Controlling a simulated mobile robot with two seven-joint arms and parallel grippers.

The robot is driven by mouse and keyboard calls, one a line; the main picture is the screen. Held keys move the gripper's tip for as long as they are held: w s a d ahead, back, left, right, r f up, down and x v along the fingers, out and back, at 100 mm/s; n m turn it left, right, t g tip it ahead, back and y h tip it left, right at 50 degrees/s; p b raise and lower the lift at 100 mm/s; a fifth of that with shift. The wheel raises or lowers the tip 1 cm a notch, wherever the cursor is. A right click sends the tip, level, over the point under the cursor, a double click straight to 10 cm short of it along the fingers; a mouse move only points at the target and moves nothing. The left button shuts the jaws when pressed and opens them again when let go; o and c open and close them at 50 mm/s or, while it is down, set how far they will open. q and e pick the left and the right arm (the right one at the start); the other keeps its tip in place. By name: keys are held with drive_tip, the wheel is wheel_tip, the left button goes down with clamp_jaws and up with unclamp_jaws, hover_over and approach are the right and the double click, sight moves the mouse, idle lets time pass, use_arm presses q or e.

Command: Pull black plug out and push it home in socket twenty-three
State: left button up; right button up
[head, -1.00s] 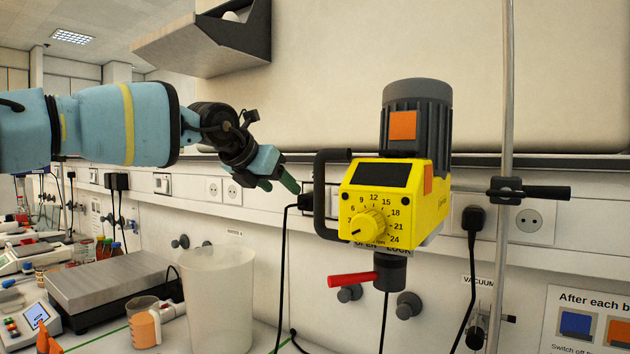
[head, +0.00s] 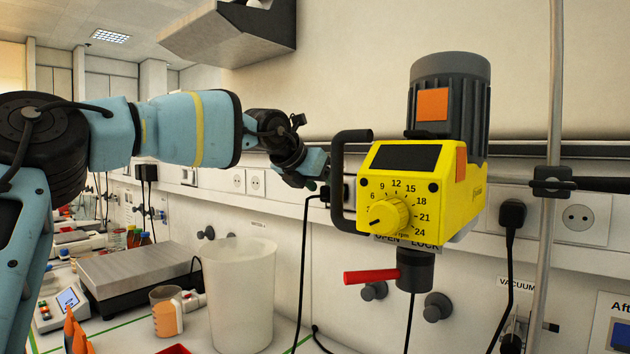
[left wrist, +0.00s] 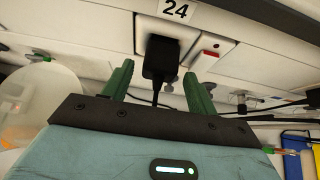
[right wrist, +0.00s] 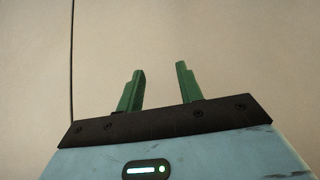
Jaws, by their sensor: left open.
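The black plug (left wrist: 161,58) sits in a wall socket under a label reading 24 (left wrist: 175,10) in the left wrist view, its cable hanging down. My left gripper (left wrist: 158,76) is open, with one green finger on each side of the plug and a gap on both sides. In the head view the left gripper (head: 320,184) is at the wall left of the yellow stirrer, partly hiding the plug. My right gripper (right wrist: 160,72) is open and empty before a plain pale surface. I cannot read a number 23 on any socket.
The yellow stirrer (head: 405,205) with its black handle (head: 343,190) stands close right of the left gripper. Empty wall sockets (head: 248,183) are left of it. A plastic beaker (head: 240,295) stands below. A metal rod (head: 552,130) rises at the right.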

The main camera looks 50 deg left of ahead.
sight(327, 192)
use_arm(q)
drive_tip(key=b+x, duration=0.1)
drive_tip(key=x, duration=0.1)
drive_tip(key=shift+w+f, duration=0.1)
drive_tip(key=shift+f, duration=0.2)
drive_tip(key=shift+w+f, duration=0.2)
drive_tip(key=shift+w, duration=0.45)
use_arm(e)
drive_tip(key=shift+s+f, duration=0.2)
drive_tip(key=shift+f, duration=0.35)
drive_tip(key=shift+s+f, duration=0.2)
drive_tip(key=shift+f, duration=0.35)
use_arm(q)
drive_tip(key=c, duration=1)
drive_tip(key=shift+c, duration=0.3)
use_arm(e)
drive_tip(key=shift+s+a, duration=0.1)
drive_tip(key=shift+s, duration=0.05)
use_arm(q)
drive_tip(key=shift+f+b, duration=0.1)
drive_tip(key=shift+b, duration=0.2)
use_arm(e)
drive_tip(key=shift+g, duration=0.3)
use_arm(q)
drive_tip(key=shift+s, duration=0.15)
use_arm(e)
drive_tip(key=shift+f, duration=0.1)
